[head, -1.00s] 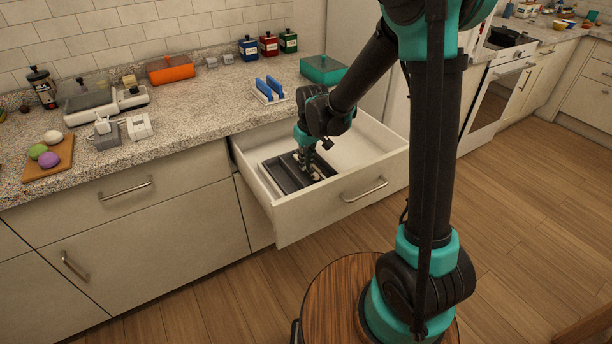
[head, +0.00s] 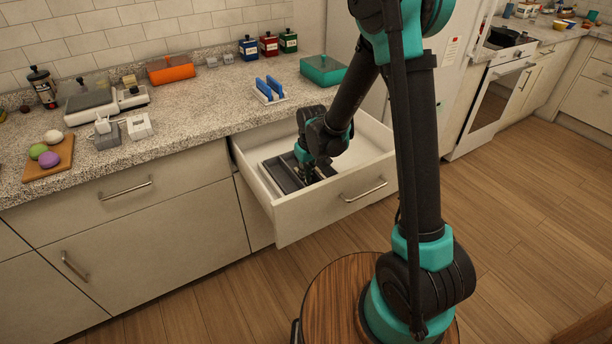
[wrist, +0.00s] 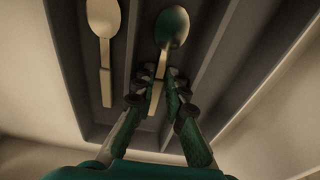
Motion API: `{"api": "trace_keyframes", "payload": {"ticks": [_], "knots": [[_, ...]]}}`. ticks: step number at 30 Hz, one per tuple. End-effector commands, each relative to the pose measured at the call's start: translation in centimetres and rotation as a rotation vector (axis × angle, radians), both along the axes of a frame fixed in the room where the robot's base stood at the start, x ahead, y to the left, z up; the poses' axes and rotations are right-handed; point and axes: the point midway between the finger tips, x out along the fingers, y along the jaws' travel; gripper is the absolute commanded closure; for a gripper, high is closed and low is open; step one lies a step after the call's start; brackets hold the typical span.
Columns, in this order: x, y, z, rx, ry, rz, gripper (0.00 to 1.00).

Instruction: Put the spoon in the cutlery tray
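The grey cutlery tray (head: 268,175) lies in the open drawer, and its compartments show in the wrist view (wrist: 72,70). A pale spoon (wrist: 172,28) with a teal tint on its bowl points away from me over one compartment, its handle between my fingertips. My gripper (wrist: 158,85) is low over the tray, a finger on each side of that handle; I cannot tell whether both press on it or whether the spoon rests on the tray floor. Another pale spoon (wrist: 104,20) lies in the compartment to the left. In the head view my gripper (head: 308,180) is partly hidden by the arm.
The open drawer (head: 330,205) has high walls around the tray, with bare floor to the tray's right. The counter (head: 200,120) above holds a blue rack (head: 268,90), a teal box (head: 323,70) and several other items.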

Motion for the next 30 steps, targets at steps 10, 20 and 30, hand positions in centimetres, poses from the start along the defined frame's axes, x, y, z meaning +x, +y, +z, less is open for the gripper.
{"api": "trace_keyframes", "payload": {"ticks": [10,20,30], "knots": [[0.0,0.0,0.0,0.0,0.0,0.0,0.79],[-0.3,-0.2,2.4,0.0,0.0,0.0,0.79],[-0.9,-0.6,8.1,0.0,0.0,0.0,0.79]]}}
